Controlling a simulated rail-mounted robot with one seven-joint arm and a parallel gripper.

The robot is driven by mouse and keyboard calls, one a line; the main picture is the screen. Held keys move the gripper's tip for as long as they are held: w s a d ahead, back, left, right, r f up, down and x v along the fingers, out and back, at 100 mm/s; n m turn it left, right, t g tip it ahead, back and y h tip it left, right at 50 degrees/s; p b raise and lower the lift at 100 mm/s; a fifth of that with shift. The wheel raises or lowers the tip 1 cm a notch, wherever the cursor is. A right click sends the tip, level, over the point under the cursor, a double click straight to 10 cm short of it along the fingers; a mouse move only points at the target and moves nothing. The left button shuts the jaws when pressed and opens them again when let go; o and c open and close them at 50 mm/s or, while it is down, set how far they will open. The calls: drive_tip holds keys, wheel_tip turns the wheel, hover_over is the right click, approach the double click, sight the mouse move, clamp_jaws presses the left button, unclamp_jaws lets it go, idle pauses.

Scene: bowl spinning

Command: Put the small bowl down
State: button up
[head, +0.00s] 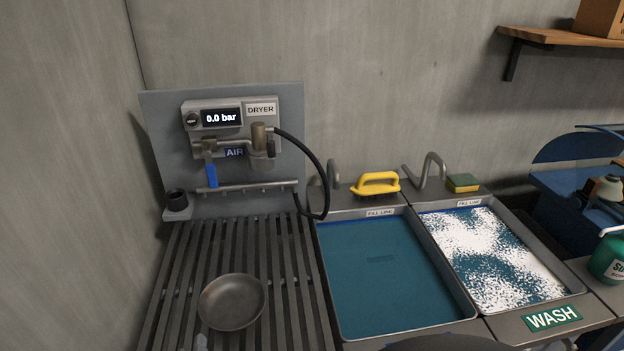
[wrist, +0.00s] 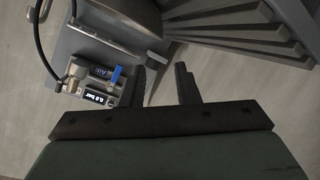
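The small bowl (head: 232,302) is round, grey and metallic. In the head view it appears to rest upright on the slatted rack (head: 178,285), near the front, with its open side up and nothing visible inside. My gripper (wrist: 165,68) shows in the wrist view with its two dark fingers apart and nothing between them. A curved grey surface at the top of that view, beside the left fingertip, looks like the bowl (wrist: 128,14). I cannot tell whether they touch. In the head view my fingers are not clearly visible.
The dryer panel (head: 290,110), reading 0.0 bar, stands behind the rack, with a black hose (head: 318,165). Right of the rack are a teal-filled basin (head: 383,262) and a foamy wash basin (head: 490,255). A yellow brush (head: 376,184) and sponge (head: 463,183) sit behind them.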

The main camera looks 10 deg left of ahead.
drive_tip(key=x, duration=0.5)
drive_tip(key=shift+d+f+b+x, duration=0.15)
drive_tip(key=shift+b+x, duration=0.05)
drive_tip(key=shift+x, duration=1.15)
drive_tip(key=shift+d+f+b+x, duration=0.1)
drive_tip(key=shift+f+b+x, duration=0.1)
drive_tip(key=shift+x, duration=1.1)
clamp_jaws()
